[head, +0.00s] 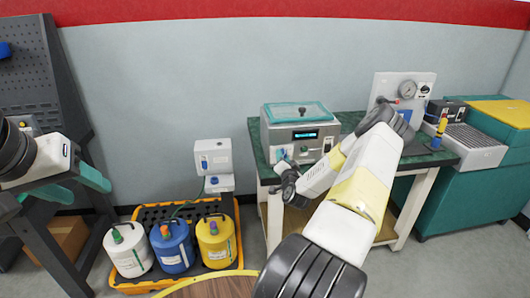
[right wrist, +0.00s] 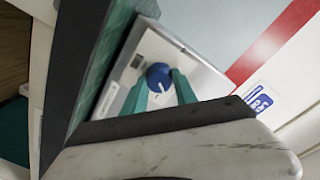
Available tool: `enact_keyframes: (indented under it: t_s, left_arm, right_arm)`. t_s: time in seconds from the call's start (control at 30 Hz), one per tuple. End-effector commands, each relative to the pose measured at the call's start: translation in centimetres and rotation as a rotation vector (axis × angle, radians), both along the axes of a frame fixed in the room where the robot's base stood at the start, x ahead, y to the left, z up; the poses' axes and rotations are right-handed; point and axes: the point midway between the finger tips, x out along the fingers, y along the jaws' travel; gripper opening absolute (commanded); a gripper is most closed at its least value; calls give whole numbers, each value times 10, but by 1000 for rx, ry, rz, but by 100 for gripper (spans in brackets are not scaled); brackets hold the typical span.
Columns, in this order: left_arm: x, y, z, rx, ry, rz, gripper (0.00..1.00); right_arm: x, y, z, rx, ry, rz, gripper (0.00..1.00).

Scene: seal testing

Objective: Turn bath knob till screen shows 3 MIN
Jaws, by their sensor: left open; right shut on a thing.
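The bath (head: 300,115) is a metal box with a teal lid on a bench at the centre of the head view. Its small lit screen (head: 305,134) is on the front panel; its text is too small to read. The blue knob (right wrist: 158,76) with a white pointer mark shows in the right wrist view. My right gripper (right wrist: 161,90) is shut on the knob, a teal finger on each side; it also shows at the front of the bath in the head view (head: 281,155). My left gripper (head: 80,188) is open and empty at the far left.
A gauge panel (head: 403,95) stands right of the bath. A dark pegboard rack (head: 30,75) is at far left.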

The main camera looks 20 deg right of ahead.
Motion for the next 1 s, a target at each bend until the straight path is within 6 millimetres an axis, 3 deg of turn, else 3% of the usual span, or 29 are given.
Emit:
enact_keyframes:
  t_s: [0.5, 1.0]
  left_arm:
    - [0, 0, 0, 0, 0, 0, 52]
    - [0, 0, 0, 0, 0, 0, 52]
  right_arm:
    - [0, -2, 1, 372, -92, -3, 0]
    - [0, -2, 0, 467, -113, -4, 0]
